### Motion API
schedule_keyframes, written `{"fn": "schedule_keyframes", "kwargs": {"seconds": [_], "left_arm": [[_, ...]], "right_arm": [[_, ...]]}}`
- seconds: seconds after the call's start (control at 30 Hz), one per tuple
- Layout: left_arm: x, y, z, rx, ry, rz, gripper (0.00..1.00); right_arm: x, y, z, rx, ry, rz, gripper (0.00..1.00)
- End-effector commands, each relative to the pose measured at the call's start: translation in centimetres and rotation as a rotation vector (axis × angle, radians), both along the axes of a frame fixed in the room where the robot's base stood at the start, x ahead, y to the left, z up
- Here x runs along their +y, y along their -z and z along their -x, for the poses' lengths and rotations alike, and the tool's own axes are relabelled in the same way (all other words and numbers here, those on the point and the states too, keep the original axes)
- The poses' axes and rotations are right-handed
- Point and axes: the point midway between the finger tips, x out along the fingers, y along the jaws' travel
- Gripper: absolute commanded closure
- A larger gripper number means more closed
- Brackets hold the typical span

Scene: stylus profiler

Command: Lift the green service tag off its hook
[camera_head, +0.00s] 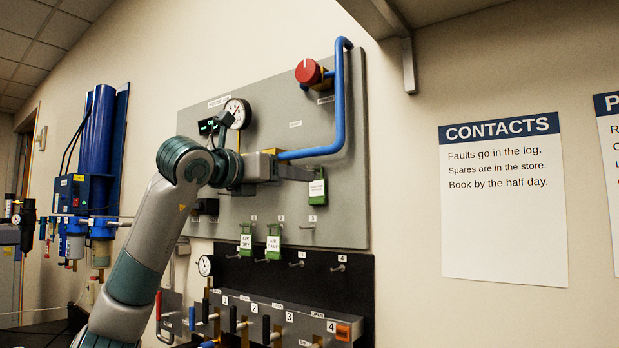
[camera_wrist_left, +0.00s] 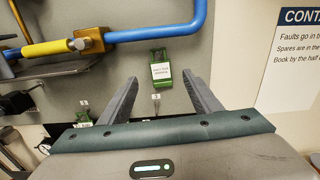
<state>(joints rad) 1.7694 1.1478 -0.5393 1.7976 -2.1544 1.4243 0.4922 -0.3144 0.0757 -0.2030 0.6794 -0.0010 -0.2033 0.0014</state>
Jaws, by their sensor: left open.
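A green tag (camera_head: 318,192) with a white label hangs on the grey panel, just right of my left gripper in the head view. In the left wrist view the green tag (camera_wrist_left: 161,72) lies beyond the fingertips, between their lines; its label is too small to read surely. My left gripper (camera_head: 312,173) is open, with its fingers pointing right along the panel. In the wrist view both fingers of the left gripper (camera_wrist_left: 160,78) are spread with nothing between them. Two more green tags, one (camera_head: 245,240) at hook 1 and one (camera_head: 273,243) at hook 2, hang lower left.
A blue pipe (camera_head: 341,100) runs down and left just above the gripper. A red knob (camera_head: 308,71) and a gauge (camera_head: 238,113) sit on the grey panel (camera_head: 270,105). Bare hooks 3 (camera_head: 307,228) and 4 (camera_head: 340,267) are below. A valve row (camera_head: 280,318) is lower still.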

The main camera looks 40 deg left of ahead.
Motion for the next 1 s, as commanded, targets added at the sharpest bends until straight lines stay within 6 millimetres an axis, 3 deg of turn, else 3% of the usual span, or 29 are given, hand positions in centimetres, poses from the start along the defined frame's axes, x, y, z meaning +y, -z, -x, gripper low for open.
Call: {"fn": "schedule_keyframes", "kwargs": {"seconds": [0.23,0.5,1.0], "left_arm": [[0.4,-0.3,-4.0,0.003,0.0,0.001,0.42],[0.8,-0.2,-7.4,0.001,0.0,0.001,0.42],[0.9,0.0,-8.4,0.0,-0.001,0.0,0.42]], "right_arm": [[-1.7,-0.9,3.1,0.08,0.006,0.027,0.7],[-1.8,-2.2,2.0,0.06,0.005,0.027,0.7],[-0.9,-2.5,2.0,0.057,0.001,0.017,0.7]]}}
